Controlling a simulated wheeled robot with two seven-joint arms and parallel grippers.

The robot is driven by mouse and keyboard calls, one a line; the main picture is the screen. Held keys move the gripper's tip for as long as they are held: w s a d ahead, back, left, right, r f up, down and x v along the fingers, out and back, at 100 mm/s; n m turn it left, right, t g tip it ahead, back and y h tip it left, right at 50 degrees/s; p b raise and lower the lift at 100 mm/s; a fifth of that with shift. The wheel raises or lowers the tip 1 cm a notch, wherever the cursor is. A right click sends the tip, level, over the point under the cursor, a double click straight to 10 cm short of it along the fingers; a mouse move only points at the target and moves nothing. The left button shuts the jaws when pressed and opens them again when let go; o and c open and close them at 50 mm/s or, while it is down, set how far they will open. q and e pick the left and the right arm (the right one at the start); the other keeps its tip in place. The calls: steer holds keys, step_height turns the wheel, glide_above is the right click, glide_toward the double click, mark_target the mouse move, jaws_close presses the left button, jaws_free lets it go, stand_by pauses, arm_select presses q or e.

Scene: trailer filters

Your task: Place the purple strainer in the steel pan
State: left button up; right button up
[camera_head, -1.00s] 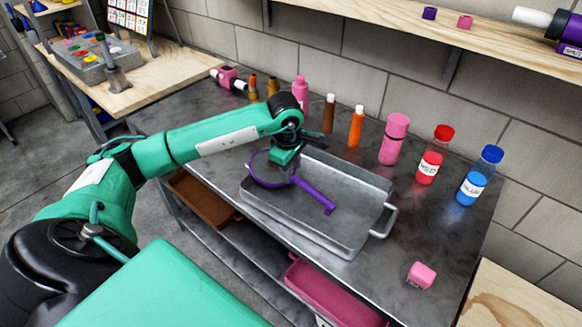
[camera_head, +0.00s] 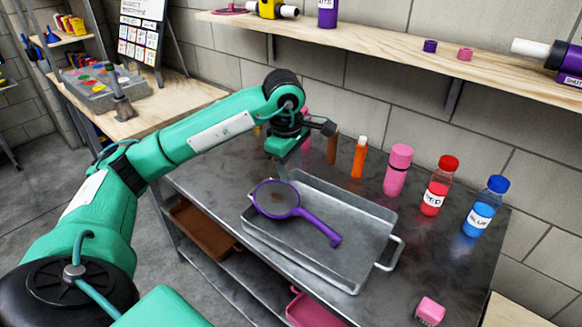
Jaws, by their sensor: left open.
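The purple strainer (camera_head: 277,199) lies in the steel pan (camera_head: 352,276), its round head toward the pan's left end and its handle pointing down to the right. The pan is a shallow grey tray with a side handle, on the dark metal table. My left gripper (camera_head: 284,170) is open and empty. It is above the far left end of the pan, apart from the strainer. Its fingertips are small and partly hard to make out. My right gripper is out of view.
An orange bottle (camera_head: 359,158), pink bottle (camera_head: 397,170), red bottle (camera_head: 437,188) and blue bottle (camera_head: 484,208) stand behind the pan. A pink block (camera_head: 429,311) sits at the table's front right. A wooden shelf (camera_head: 400,50) runs along the wall above. Bare table (camera_head: 450,255) lies right of the pan.

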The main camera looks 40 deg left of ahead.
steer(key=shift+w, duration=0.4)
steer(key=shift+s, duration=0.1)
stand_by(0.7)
